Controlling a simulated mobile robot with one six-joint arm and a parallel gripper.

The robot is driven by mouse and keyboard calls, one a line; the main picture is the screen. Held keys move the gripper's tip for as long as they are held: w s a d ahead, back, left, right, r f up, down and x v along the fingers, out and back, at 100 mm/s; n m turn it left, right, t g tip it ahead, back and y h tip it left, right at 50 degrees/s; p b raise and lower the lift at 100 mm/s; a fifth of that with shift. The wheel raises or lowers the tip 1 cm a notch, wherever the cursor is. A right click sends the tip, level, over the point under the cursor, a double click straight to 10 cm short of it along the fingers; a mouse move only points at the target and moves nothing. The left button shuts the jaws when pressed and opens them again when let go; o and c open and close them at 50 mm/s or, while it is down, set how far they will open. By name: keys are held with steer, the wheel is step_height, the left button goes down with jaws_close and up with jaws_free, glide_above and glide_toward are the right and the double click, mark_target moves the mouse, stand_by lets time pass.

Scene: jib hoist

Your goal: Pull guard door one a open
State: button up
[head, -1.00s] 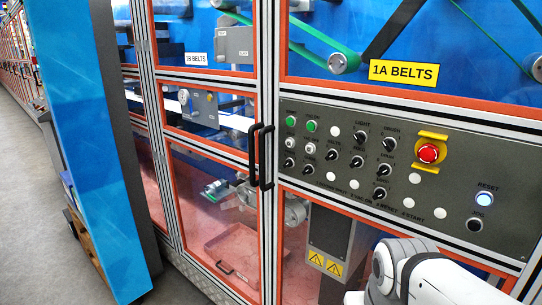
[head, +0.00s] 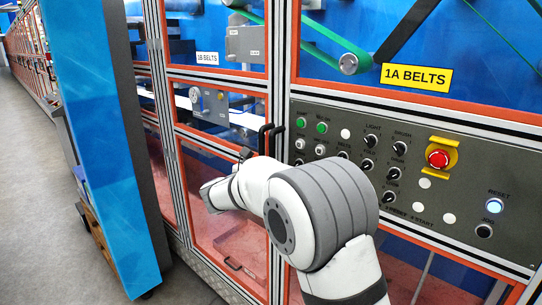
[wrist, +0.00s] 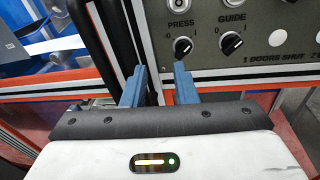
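Guard door one a, the orange-framed clear panel (head: 440,107) labelled "1A BELTS", stands shut at the right in the head view. Two black upright handles (head: 270,138) sit side by side where doors 1B and 1A meet; my arm hides their lower parts. In the wrist view, black handle bars (wrist: 125,35) run down toward my gripper (wrist: 159,84). Its two blue fingers are apart, with the left finger close to the bars. I cannot tell whether a handle lies between the fingers.
Right of the handles is a control panel (head: 468,205) with knobs, green buttons and a red emergency stop (head: 438,159). A tall blue panel (head: 95,130) stands at the left. Grey floor (head: 30,180) is clear beyond it.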

mark_target(272, 156)
steer(key=w+n+p, duration=0.1)
steer(key=w, duration=0.3)
steer(key=w+n+t+p, duration=0.1)
steer(key=w, duration=0.3)
steer(key=shift+r+y, duration=0.15)
steer(key=shift+y, duration=0.15)
steer(key=shift+c, duration=0.4)
jaws_close()
